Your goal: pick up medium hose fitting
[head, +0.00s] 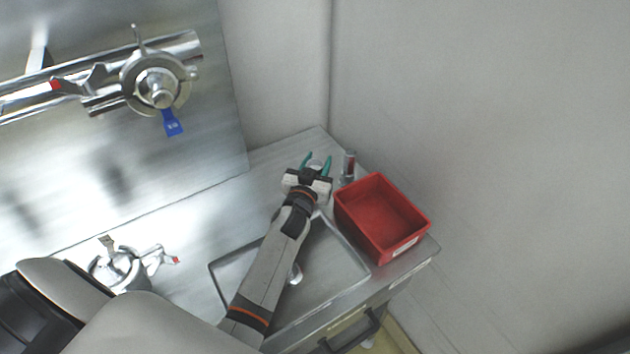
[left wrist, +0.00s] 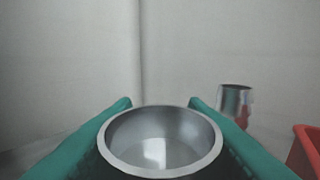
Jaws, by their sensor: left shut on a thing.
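My left gripper (head: 317,163) reaches to the back corner of the metal counter, with its green fingers pointing away. In the left wrist view the green fingers (left wrist: 160,112) are on both sides of a round, open-topped metal fitting (left wrist: 160,165), shut on it. The fitting is upright and its rim and hollow inside show. A narrower metal cylinder (left wrist: 235,101) stands to the right, apart from the gripper; it also shows in the head view (head: 348,165). I cannot tell from size alone which is the medium one. My right gripper is not in view.
A red bin (head: 383,219), empty inside, stands right of the gripper near the counter edge; it also shows in the left wrist view (left wrist: 306,152). A shallow metal tray (head: 341,262) lies under my arm. Metal valves (head: 157,88) are at left. Walls close off the back.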

